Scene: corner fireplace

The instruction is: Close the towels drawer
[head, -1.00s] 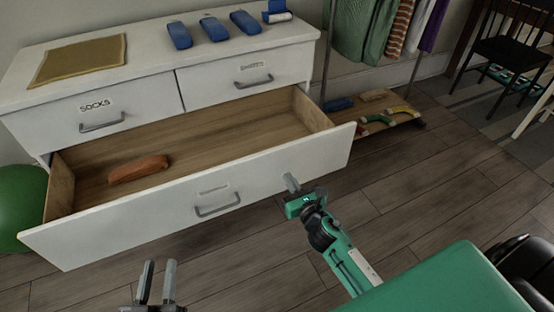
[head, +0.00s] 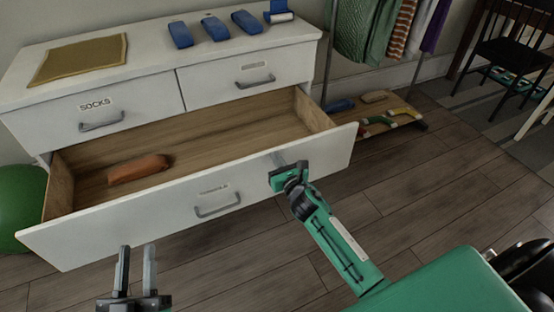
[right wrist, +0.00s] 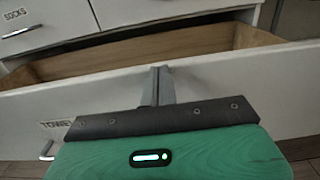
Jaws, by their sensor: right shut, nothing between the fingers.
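The wide lower drawer (head: 120,231) of the white dresser is pulled out, with an orange-brown rolled item (head: 138,169) inside. Its front bears a label and a grey handle (head: 217,205). The label begins "TOWE" in the right wrist view, where the drawer front (right wrist: 235,85) also shows. My right gripper (head: 279,160) is shut and empty, its fingertips at the drawer front right of the handle; I cannot tell if they touch it. The shut fingers (right wrist: 158,84) also show in the right wrist view. My left gripper (head: 136,270) is open and empty, in front of the drawer's left half.
Above are two shut drawers, one labelled socks (head: 97,105). Blue items (head: 214,28) and a mustard cloth (head: 80,58) lie on top. A green ball (head: 20,195) is at left, a clothes rack with a low shelf (head: 376,119) at right. The floor in front is clear.

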